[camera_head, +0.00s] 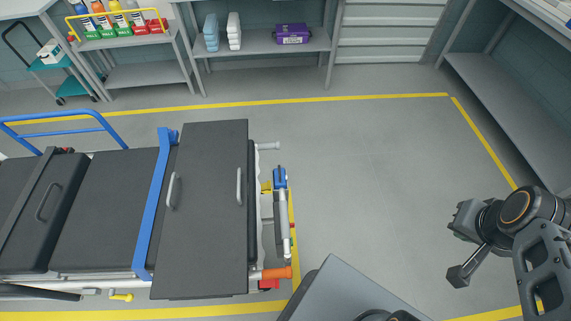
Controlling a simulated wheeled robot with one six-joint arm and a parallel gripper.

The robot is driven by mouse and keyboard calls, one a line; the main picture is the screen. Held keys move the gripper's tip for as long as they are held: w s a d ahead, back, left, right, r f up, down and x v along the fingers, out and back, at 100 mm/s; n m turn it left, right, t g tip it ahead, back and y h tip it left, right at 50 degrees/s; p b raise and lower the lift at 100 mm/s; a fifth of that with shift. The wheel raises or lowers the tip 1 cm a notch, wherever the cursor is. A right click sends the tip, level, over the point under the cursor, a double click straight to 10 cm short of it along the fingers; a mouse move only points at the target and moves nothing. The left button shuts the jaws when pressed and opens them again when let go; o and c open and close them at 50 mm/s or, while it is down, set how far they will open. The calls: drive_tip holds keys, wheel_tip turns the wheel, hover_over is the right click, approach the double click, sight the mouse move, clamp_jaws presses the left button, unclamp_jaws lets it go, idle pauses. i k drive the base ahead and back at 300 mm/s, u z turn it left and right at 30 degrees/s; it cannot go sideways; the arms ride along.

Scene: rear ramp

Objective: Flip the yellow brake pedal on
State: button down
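A dark-padded stretcher (100,218) with a blue strap stands at the left. Two small yellow parts show on it. One yellow pedal-like part (121,297) sticks out low at its near side. The other yellow part (266,187) is at its right end, partly hidden beside a blue-topped fitting. I cannot tell for certain which one is the brake pedal. My gripper (459,238) hangs at the right over bare floor, well apart from the stretcher and touching nothing.
An orange handle (276,273) juts from the stretcher's near right corner. Grey shelves (265,42) line the back wall, and a bench (515,90) stands at the right. Yellow lines mark the floor. The grey floor (370,170) between stretcher and bench is clear.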

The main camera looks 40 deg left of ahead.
sight(266, 187)
drive_tip(key=z, duration=0.05)
drive_tip(key=i, duration=1.75)
drive_tip(key=u, duration=3.6)
